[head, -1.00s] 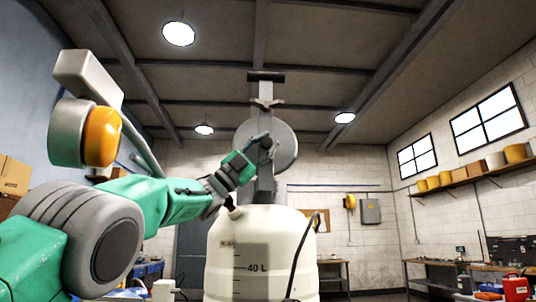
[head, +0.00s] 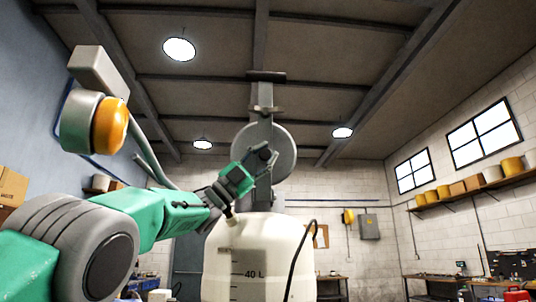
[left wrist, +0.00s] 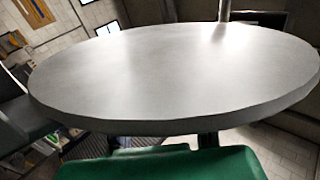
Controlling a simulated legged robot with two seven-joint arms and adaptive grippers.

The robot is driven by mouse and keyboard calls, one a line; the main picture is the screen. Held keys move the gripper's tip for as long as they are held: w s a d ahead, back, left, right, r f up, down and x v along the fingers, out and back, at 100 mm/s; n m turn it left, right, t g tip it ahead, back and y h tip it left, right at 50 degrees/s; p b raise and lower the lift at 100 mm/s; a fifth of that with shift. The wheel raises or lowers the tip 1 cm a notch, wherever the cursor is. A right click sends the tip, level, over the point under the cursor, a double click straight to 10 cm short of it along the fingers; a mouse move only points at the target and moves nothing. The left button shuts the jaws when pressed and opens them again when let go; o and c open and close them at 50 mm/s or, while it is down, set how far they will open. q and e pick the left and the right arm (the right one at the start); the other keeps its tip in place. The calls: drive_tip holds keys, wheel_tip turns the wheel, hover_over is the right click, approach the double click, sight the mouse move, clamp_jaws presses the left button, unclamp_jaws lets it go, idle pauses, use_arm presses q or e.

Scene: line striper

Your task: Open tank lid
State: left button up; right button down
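The tank (head: 262,262) is a cream-white drum marked "40 L" in the middle of the head view. The grey round lid (head: 283,150) stands steeply raised above the tank top, in front of a grey upright post. My left gripper (head: 262,155) reaches in from the left and overlaps the lower left part of the lid. In the left wrist view, the lid (left wrist: 175,75) fills much of the picture, its rim close to the green gripper body. The fingers are mostly hidden, so contact and finger opening are unclear. My right gripper is not in view.
The post (head: 264,100) with a dark crossbar rises behind the lid. A dark hose (head: 299,255) runs down the tank's right side. A wall shelf (head: 470,192) with yellow tubs and a workbench (head: 445,280) are at the right, well away from the tank.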

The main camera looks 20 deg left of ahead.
use_arm(q)
drive_tip(key=o, duration=0.5)
drive_tip(key=shift+w+a+f, duration=0.15)
drive_tip(key=shift+w+f, duration=0.15)
drive_tip(key=shift+w, duration=0.1)
drive_tip(key=shift+s+a+r, duration=0.15)
drive_tip(key=shift+s, duration=0.05)
drive_tip(key=v, duration=1.2)
drive_tip(key=shift+w, duration=0.15)
